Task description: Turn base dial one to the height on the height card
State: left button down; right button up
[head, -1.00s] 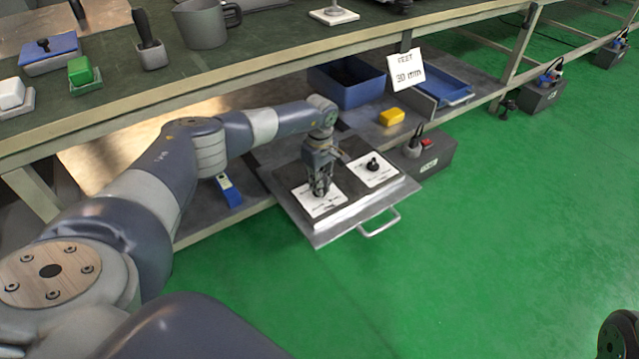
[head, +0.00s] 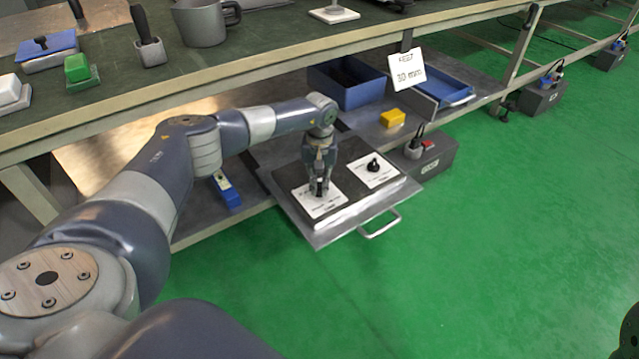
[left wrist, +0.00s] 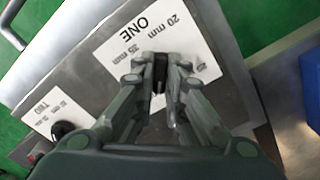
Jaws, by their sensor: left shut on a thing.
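The height card (head: 406,70) hangs at the shelf edge and reads "FEET 30 mm". Base dial one is the black knob (left wrist: 160,72) on a white plate (left wrist: 193,36) marked "ONE"; this plate also shows in the head view (head: 332,205). My left gripper (head: 320,188) points down over the plate, shut on the knob; its fingers also show in the left wrist view (left wrist: 160,80). "20 mm" and "25 mm" read on the plate; other marks are partly hidden or too small. Dial two (head: 374,165) sits on its own plate beside it. My right gripper is not in view.
Both plates are on a dark panel on a pulled-out metal drawer with a handle (head: 380,224). The green floor in front is clear.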

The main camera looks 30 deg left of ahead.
aim_at(320, 186)
pick_arm(q)
jog(key=shift+s+d+f+m, duration=0.15)
jog(key=shift+f+m, duration=0.2)
jog(key=shift+m, duration=0.35)
jog(key=c, duration=1.6)
grip_release()
jog(key=shift+c, duration=0.2)
jog(key=shift+r, duration=0.2)
notch_tip(320, 186, up, 12)
jog(key=shift+w, duration=0.2)
